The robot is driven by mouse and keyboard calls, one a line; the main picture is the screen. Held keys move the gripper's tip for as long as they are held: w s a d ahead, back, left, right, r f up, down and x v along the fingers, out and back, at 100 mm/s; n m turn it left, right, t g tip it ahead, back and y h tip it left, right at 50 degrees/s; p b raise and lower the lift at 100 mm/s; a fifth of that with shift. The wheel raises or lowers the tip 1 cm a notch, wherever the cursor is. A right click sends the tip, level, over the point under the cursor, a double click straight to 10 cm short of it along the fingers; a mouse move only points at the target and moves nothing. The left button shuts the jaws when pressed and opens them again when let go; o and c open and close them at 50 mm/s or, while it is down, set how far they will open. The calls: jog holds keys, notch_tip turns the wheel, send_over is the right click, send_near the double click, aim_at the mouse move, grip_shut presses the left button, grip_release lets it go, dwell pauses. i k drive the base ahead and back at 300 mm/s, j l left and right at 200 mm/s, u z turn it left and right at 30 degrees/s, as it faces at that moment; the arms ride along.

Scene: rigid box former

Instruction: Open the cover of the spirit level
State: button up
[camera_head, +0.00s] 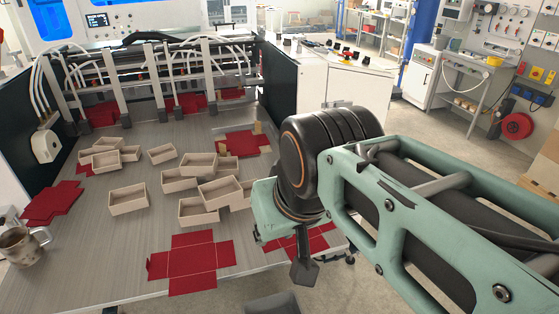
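I cannot make out the spirit level or its cover in the head view; it may be hidden behind my arm or too small to tell. My arm fills the right half of the picture, with pale green links and a large black joint. At its end my gripper (305,272) points down over the front right edge of the table. Only one dark finger-like part shows clearly, so its opening cannot be told. I see nothing held in it.
The grey table (110,245) carries several open light boxes (200,208) in its middle. Flat red card blanks (190,262) lie around them. A metal mug (22,245) stands at the left. The box-forming machine (150,75) with hoses stands behind.

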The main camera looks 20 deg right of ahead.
aim_at(334, 254)
jog(key=k+z, duration=0.1)
jog(key=z, duration=1)
jog(key=i+l+u, duration=0.25)
jog(key=l, duration=0.3)
jog(key=i+l+u, duration=0.1)
jog(key=i+l, duration=0.15)
jog(key=i+l+u, duration=0.15)
jog(key=l, duration=0.25)
jog(key=l+u, duration=0.15)
jog(key=l, duration=0.15)
